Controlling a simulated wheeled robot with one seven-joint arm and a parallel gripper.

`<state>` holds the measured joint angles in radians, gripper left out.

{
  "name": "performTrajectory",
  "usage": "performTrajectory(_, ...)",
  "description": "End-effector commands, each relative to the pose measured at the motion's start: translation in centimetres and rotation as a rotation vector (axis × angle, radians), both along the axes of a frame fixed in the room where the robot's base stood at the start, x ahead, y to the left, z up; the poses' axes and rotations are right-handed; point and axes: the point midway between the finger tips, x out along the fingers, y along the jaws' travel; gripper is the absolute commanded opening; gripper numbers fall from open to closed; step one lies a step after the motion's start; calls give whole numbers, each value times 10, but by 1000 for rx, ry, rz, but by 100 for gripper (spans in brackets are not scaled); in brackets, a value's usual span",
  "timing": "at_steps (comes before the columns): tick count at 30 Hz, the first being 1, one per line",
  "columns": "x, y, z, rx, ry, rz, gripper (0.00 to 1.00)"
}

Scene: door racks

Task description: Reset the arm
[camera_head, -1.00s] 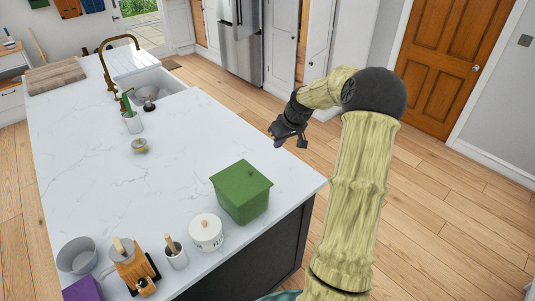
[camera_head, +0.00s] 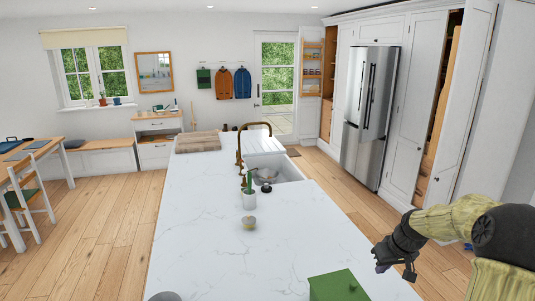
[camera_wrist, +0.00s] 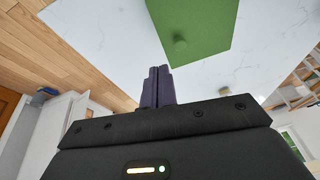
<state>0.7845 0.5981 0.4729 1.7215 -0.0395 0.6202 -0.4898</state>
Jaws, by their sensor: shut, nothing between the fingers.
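My gripper (camera_head: 397,271) is at the lower right of the head view, in the air at the right edge of the white island, near the green lidded box. In the wrist view its dark fingers (camera_wrist: 157,87) are together with nothing between them. My arm reaches in from the right, bent at a dark joint, with its lower part cut off by the frame edge.
The green box (camera_head: 337,287) stands on the marble island top (camera_head: 215,220); it also shows in the wrist view (camera_wrist: 205,25). A small jar (camera_head: 249,222), a cup with a plant (camera_head: 248,199), a sink (camera_head: 279,172) and tap are farther back.

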Motion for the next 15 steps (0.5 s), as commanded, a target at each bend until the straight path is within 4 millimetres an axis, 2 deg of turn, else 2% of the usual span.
performTrajectory(1, -7, 20, -1, -14, 16, 13, 0)
performTrajectory(6, -36, 72, -4, -51, 59, 14, 0)
performTrajectory(15, -105, 135, -7, -98, 98, -29, 0)
